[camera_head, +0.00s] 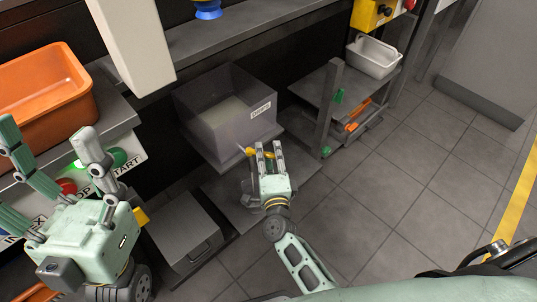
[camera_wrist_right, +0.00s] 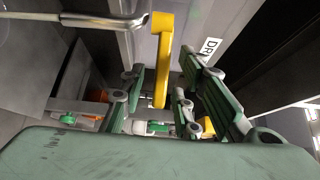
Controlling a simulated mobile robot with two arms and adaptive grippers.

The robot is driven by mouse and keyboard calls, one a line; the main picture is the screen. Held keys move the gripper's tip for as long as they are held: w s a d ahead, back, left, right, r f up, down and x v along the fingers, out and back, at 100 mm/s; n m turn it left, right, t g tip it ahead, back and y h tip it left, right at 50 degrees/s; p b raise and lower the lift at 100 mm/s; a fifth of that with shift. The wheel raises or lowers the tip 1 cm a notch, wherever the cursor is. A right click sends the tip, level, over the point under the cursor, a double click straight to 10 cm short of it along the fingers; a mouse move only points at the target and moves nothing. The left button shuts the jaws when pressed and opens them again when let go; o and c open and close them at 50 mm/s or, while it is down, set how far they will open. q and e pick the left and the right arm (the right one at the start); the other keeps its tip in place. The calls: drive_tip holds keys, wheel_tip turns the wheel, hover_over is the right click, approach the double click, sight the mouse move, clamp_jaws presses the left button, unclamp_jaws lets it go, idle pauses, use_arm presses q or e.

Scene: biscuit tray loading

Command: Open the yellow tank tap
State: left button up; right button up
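The tank (camera_head: 222,131) is a grey see-through box on a low shelf, with a white label on its front. Its yellow tap (camera_head: 250,151) sticks out low on the front, beside the fingertips of my right gripper (camera_head: 268,149). In the right wrist view the yellow tap handle (camera_wrist_right: 162,62) appears as a long bar between the open fingers, with gaps on both sides. I cannot tell whether any finger touches it. My left gripper (camera_head: 48,140) is open and empty at the left, over the button panel.
An orange bin (camera_head: 42,92) stands on the left counter, above a panel with a green button (camera_head: 115,157) and a red button (camera_head: 67,186). A grey drawer box (camera_head: 185,240) is below. A shelf with a white tub (camera_head: 373,57) stands right. The tiled floor at right is free.

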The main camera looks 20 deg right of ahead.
drive_tip(key=s+a, duration=0.1)
drive_tip(key=s, duration=1.1)
drive_tip(key=shift+a, duration=0.35)
